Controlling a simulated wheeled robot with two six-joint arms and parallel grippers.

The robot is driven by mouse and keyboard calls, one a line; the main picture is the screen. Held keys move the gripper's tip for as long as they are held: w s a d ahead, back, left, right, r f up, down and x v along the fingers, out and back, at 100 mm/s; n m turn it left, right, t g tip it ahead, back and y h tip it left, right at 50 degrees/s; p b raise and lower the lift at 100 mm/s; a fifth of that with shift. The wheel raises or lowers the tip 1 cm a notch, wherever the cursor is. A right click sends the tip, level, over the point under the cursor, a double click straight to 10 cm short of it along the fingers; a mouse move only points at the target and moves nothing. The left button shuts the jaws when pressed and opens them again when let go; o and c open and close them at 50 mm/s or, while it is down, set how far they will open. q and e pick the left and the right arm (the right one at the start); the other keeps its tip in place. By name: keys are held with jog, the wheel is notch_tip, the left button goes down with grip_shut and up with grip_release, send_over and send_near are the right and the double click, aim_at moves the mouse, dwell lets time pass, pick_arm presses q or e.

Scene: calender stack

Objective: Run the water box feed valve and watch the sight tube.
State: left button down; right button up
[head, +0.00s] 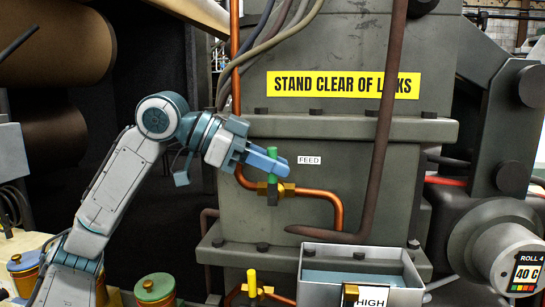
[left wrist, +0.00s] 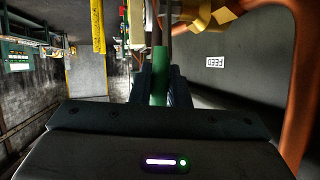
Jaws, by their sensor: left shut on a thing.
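The feed valve (head: 283,189) is a brass body on a copper pipe, below and left of a white FEED label (head: 310,160). Its green handle (head: 272,153) stands upright, across the pipe's run. My left gripper (head: 277,161) is shut on this handle. In the left wrist view the green handle (left wrist: 159,85) shows between the dark fingers. An open grey box (head: 413,283) with bluish water inside, likely the water box, stands at the lower right. A HIGH label (head: 371,303) is on its front, cut by the picture's edge. I cannot make out a sight tube. My right gripper is not in view.
A second valve with a yellow handle (head: 251,281) sits below. A rusty pipe (head: 382,130) runs down right of the valve. Cables hang above. A ROLL 4 display (head: 526,273) is at far right, and lidded pots (head: 154,288) stand at lower left.

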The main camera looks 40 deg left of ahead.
pick_arm(q)
jog(key=shift+r, duration=0.1)
jog(key=c, duration=1.4)
grip_release()
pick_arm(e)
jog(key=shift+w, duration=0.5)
